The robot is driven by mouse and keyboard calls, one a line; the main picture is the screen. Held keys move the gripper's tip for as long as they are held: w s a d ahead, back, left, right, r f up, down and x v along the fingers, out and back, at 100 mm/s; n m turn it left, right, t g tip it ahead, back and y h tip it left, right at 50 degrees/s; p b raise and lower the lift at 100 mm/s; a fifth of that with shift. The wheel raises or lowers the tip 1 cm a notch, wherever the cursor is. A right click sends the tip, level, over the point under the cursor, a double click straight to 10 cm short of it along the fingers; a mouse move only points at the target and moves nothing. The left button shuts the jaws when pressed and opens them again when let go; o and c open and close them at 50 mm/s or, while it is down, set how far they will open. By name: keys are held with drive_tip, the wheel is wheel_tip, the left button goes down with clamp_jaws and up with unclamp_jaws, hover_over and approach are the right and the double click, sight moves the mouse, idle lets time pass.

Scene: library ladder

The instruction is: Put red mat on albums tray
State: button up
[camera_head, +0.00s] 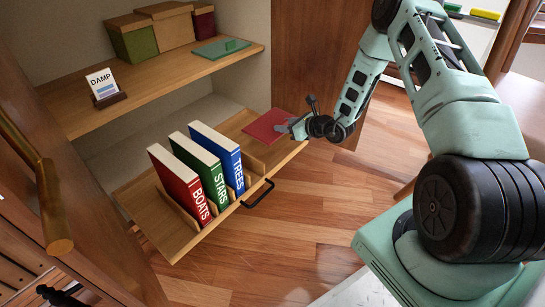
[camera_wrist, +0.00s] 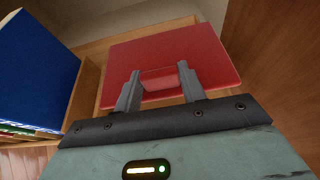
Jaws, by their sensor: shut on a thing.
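The red mat (camera_head: 268,126) is a flat square with a small raised red grip on top. It lies level at the far right end of the albums tray (camera_head: 172,238), right of the books. It also shows in the wrist view (camera_wrist: 170,45). My gripper (camera_head: 294,124) is shut on the mat's grip, with one finger on each side in the wrist view (camera_wrist: 158,84). Whether the mat touches the tray floor or hangs just above it I cannot tell. The tray is wooden, pulled out, with a black handle (camera_head: 257,194).
A red book (camera_head: 180,185), a green book (camera_head: 203,167) and a blue book (camera_head: 222,156) stand upright in the tray between wooden dividers. The shelf above holds a green mat (camera_head: 221,49), boxes (camera_head: 165,27) and a DAMP sign (camera_head: 102,84). A wooden panel (camera_head: 315,60) stands behind the gripper.

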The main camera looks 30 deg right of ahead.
sight(285, 154)
wheel_tip(285, 154, down, 11)
drive_tip(key=b, duration=0.6)
drive_tip(key=shift+r, duration=0.3)
drive_tip(key=o, duration=1)
drive_tip(key=shift+c, duration=0.2)
